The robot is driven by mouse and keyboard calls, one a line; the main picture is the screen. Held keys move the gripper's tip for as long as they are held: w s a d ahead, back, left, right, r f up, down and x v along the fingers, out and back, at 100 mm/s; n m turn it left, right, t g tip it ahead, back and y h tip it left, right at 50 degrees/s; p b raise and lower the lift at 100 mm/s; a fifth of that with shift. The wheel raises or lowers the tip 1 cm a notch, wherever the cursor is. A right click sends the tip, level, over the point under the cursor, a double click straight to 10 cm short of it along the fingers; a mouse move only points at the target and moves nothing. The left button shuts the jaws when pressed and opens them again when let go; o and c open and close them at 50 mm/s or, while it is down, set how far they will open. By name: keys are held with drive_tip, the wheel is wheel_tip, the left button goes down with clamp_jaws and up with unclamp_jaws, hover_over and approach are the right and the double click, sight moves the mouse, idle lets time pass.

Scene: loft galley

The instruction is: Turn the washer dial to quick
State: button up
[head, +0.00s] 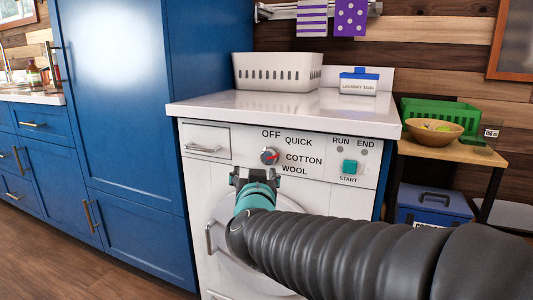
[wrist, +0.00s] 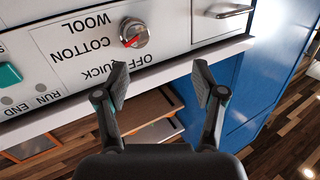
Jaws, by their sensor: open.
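The washer (head: 195,170) is white, with a front panel that carries a round silver dial (head: 269,156) with a red pointer. The labels OFF, QUICK, COTTON and WOOL run around the dial's upper and right side. The red pointer faces right, towards COTTON. In the wrist view, which is upside down, the dial (wrist: 134,33) shows beyond my fingertips with its red mark on the COTTON side. My gripper (head: 256,174) is open and empty, in front of the panel and just below the dial in the head view. In the wrist view my gripper (wrist: 161,80) shows both fingers apart, clear of the dial.
A teal START button (head: 349,166) is right of the dial, and a detergent drawer (head: 206,139) is left. A white basket (head: 277,71) and a laundry tabs box (head: 359,82) stand on top. A tall blue cabinet (head: 120,90) borders the left. A side table (head: 470,154) stands right.

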sight(267, 158)
drive_tip(key=w+m+h, duration=0.1)
drive_tip(key=w+h, duration=0.1)
drive_tip(key=w, duration=0.2)
drive_tip(key=w+d+m+h, duration=0.1)
drive_tip(key=w+h, duration=0.2)
drive_tip(key=w+d+f+m+h+p, duration=0.1)
drive_tip(key=w+h, duration=0.2)
drive_tip(key=w, duration=0.1)
drive_tip(key=shift+w, duration=0.35)
drive_tip(key=shift+c, duration=0.2)
drive_tip(key=c, duration=1.1)
drive_tip(key=shift+r+p, duration=0.1)
drive_tip(key=shift+p, duration=0.25)
